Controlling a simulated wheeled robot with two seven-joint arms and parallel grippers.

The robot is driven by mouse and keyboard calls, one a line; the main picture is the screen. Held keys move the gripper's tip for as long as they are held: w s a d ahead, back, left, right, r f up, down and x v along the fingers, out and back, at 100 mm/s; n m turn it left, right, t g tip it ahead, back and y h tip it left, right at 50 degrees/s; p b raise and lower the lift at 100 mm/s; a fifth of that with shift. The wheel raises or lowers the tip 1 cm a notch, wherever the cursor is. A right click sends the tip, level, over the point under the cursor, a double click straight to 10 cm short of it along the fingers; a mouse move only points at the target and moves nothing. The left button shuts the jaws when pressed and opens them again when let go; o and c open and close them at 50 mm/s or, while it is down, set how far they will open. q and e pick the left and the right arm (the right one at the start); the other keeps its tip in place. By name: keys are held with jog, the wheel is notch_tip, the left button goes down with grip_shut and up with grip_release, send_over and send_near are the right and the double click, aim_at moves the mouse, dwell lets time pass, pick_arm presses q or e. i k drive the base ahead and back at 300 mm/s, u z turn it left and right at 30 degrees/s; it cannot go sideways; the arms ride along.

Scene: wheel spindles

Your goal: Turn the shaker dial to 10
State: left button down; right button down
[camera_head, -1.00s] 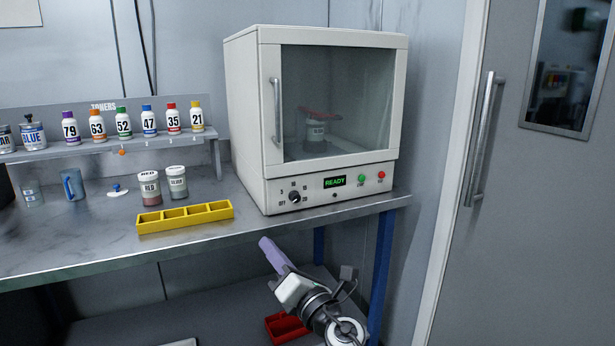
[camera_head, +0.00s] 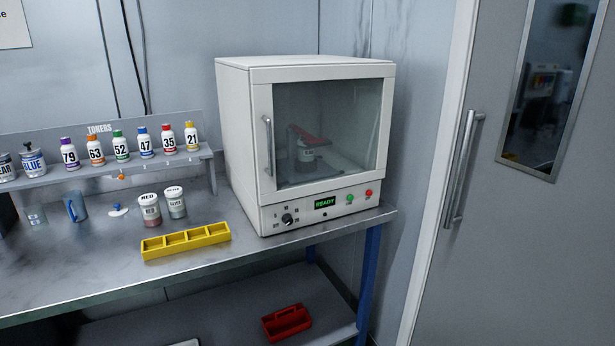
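The shaker (camera_head: 257,100) is a white box on the metal bench, with its glass door (camera_head: 330,130) shut. A can with a red bar over it (camera_head: 306,146) shows dimly inside. The dial (camera_head: 287,219) is a small black knob at the lower left of the front panel, with small marks around it. Its pointer seems to face the lower right, but the marks are too small to read surely. The green display (camera_head: 325,203) reads READY. Neither of my grippers is in view, and nothing touches the dial.
A yellow compartment tray (camera_head: 187,241) lies on the bench left of the shaker, in front of a RED jar (camera_head: 150,210) and a second jar (camera_head: 175,203). Toner bottles stand on a rack behind. A red caddy (camera_head: 287,323) sits on the lower shelf. Space before the dial is clear.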

aim_at(286, 218)
jog(key=u, duration=0.8)
jog(key=i, duration=1.15)
jog(key=z, duration=1.2)
